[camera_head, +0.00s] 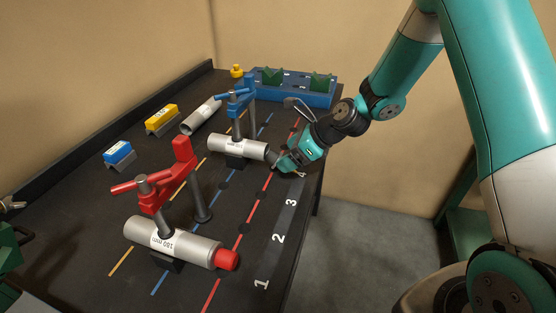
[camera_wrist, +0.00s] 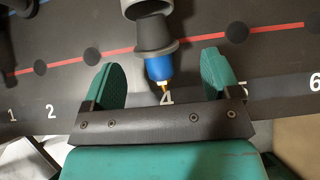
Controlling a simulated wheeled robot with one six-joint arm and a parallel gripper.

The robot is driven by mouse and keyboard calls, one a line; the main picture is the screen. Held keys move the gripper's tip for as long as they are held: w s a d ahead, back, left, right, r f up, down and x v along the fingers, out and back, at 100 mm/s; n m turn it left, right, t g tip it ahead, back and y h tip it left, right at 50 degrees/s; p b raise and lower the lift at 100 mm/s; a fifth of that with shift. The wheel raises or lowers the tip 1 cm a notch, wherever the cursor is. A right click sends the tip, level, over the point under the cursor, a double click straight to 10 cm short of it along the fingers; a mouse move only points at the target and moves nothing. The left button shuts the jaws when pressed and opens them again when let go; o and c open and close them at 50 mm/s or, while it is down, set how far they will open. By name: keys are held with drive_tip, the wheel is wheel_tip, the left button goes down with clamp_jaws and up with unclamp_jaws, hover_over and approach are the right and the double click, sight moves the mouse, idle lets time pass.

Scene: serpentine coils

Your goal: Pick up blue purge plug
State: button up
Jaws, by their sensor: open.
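The blue purge plug (camera_wrist: 158,68) sticks out of a black cone-shaped collar (camera_wrist: 152,36) at the end of a grey tube (camera_wrist: 145,8) in the wrist view. It has a small brass-coloured tip. My gripper (camera_wrist: 163,62) is open, with one green finger on each side of the plug and a visible gap to both. In the head view my gripper (camera_head: 283,164) is at the right end of the farther grey tube (camera_head: 236,147), and it hides the blue plug there.
A nearer tube (camera_head: 170,240) with a red plug (camera_head: 227,259) sits under a red clamp (camera_head: 158,193). A blue clamp (camera_head: 240,100) stands over the farther tube. A blue rack (camera_head: 305,97) is at the back. The table's right strip with numbers is clear.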

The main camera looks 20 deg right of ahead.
sight(278, 157)
drive_tip(key=x, duration=0.4)
drive_tip(key=shift+a, duration=0.3)
drive_tip(key=shift+r, duration=0.1)
drive_tip(key=c, duration=1.1)
